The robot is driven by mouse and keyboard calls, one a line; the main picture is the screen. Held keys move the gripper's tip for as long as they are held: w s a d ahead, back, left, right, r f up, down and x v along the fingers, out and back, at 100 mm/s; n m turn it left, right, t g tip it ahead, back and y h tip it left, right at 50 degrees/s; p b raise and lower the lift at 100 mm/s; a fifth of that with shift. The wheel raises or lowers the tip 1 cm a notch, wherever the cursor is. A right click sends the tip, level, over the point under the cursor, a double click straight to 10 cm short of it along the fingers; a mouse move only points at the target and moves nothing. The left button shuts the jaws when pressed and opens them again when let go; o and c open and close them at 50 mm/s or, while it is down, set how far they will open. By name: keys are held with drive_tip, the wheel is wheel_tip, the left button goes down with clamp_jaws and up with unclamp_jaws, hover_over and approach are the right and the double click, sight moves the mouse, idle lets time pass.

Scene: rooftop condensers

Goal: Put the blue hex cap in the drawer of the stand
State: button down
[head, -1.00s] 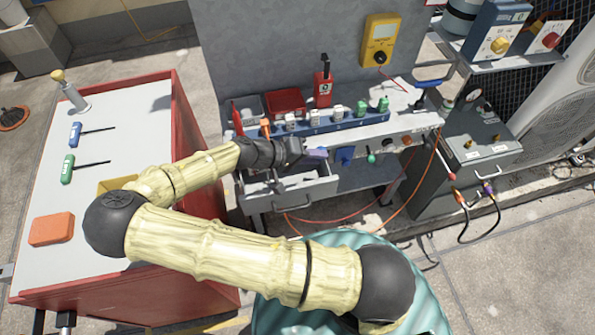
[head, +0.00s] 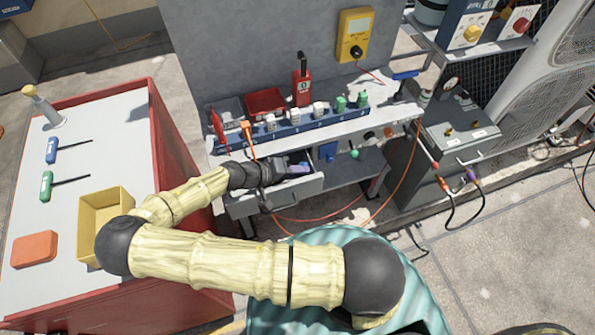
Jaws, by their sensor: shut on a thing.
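The blue hex cap (head: 300,168) looks blue-purple and small. It shows at the tip of my gripper (head: 292,170), which is shut on it. The grey stand (head: 388,129) has its drawer (head: 302,190) pulled out toward me. My gripper and the cap are low at the drawer's opening, behind its front panel in the picture. My wrist and forearm hide the left part of the drawer. I cannot tell whether the cap touches the drawer's floor.
Above the drawer, the stand's top carries a blue rail (head: 295,126) with several plugs, a red device (head: 302,84) and red bins. An orange cable (head: 249,140) hangs near my wrist. A red-sided cart (head: 90,125) with a yellow bin (head: 104,212) stands left.

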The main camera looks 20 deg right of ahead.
drive_tip(key=shift+f+b, duration=0.3)
drive_tip(key=shift+f, duration=0.2)
drive_tip(key=shift+s+f, duration=0.15)
drive_tip(key=c, duration=1.2)
unclamp_jaws()
drive_tip(key=shift+f, duration=0.1)
drive_tip(key=shift+r, duration=0.5)
drive_tip(key=shift+w+a+r, duration=0.15)
drive_tip(key=shift+w+a, duration=0.05)
drive_tip(key=shift+a, duration=0.1)
drive_tip(key=v, duration=1.1)
drive_tip(key=shift+r, duration=0.35)
drive_tip(key=shift+a, duration=0.1)
